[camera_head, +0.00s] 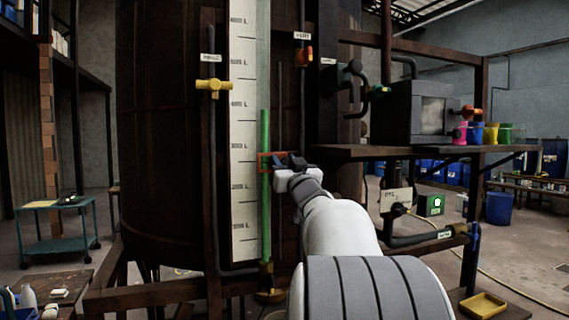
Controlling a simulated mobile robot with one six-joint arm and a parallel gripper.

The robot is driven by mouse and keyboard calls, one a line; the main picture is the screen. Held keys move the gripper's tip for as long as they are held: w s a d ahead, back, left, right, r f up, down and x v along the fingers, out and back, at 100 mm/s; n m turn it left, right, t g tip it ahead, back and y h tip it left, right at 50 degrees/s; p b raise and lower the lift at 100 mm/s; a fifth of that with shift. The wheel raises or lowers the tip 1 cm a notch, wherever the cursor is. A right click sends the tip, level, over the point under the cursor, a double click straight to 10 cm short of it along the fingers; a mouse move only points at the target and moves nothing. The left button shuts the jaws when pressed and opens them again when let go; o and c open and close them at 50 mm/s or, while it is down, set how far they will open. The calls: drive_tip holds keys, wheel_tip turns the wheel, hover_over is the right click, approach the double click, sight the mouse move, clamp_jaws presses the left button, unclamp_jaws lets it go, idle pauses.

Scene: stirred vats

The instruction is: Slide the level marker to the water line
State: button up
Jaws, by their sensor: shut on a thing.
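A tall white scale (244,205) with litre marks is fixed upright on the dark vat (165,150). A clear sight tube runs along its right side. Green liquid (265,215) fills the tube, and its top, the water line (264,111), is well above the marker. The orange-red level marker (264,162) sits around or against the tube, beside the scale. My gripper (279,162) is shut on the marker from the right. The fingers hide part of the marker's right side. My white arm reaches up from the lower right.
A yellow valve handle (214,86) is left of the scale, and an orange-red valve (304,56) is on a pipe to its right. A dark shelf (400,151) with a grey box and coloured cups stands right of my arm.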

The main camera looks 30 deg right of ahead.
sight(285, 157)
clamp_jaws()
wheel_tip(285, 157, up, 14)
drive_tip(key=p, duration=1)
drive_tip(key=shift+f, duration=0.1)
drive_tip(key=o, duration=0.6)
unclamp_jaws()
drive_tip(key=shift+d, duration=0.1)
drive_tip(key=b+v, duration=0.2)
drive_tip(key=v, duration=0.6)
drive_tip(key=shift+w+b, duration=0.1)
drive_tip(key=shift+b, duration=0.3)
